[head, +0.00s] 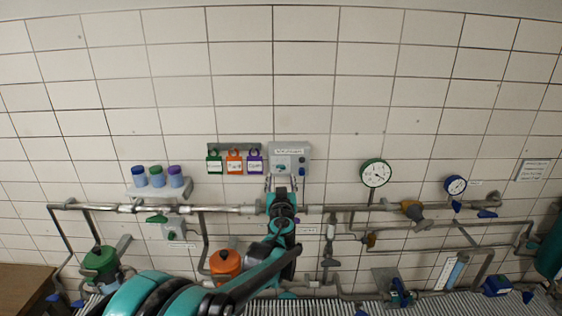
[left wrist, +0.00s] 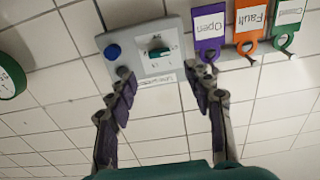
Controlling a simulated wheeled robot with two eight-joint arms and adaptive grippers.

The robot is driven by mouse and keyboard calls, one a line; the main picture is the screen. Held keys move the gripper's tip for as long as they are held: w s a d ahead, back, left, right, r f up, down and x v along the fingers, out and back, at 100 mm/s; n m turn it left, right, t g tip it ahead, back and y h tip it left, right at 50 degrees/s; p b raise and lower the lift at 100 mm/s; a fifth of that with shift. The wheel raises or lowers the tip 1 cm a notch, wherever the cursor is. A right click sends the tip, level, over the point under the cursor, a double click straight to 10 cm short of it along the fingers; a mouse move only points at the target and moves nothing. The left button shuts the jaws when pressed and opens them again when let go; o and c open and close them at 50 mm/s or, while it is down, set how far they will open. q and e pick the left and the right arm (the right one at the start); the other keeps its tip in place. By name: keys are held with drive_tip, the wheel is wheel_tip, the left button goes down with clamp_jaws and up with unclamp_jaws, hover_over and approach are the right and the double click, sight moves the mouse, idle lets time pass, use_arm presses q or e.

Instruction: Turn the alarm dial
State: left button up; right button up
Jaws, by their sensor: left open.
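My left gripper (head: 281,181) is just below the panel in the head view. In the wrist view its fingers (left wrist: 164,73) are spread, empty, with tips near the panel's label edge; contact cannot be told. My right gripper is not in view.
A shelf with jars (head: 157,181) is farther left. A green-rimmed gauge (head: 375,173) is to the right. A horizontal pipe (head: 232,209) runs below.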

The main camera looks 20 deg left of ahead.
sight(281, 168)
use_arm(q)
drive_tip(key=p+x, duration=0.1)
drive_tip(key=x, duration=0.6)
drive_tip(key=shift+f+p, duration=0.15)
drive_tip(key=shift+p, duration=0.15)
drive_tip(key=c, duration=1.2)
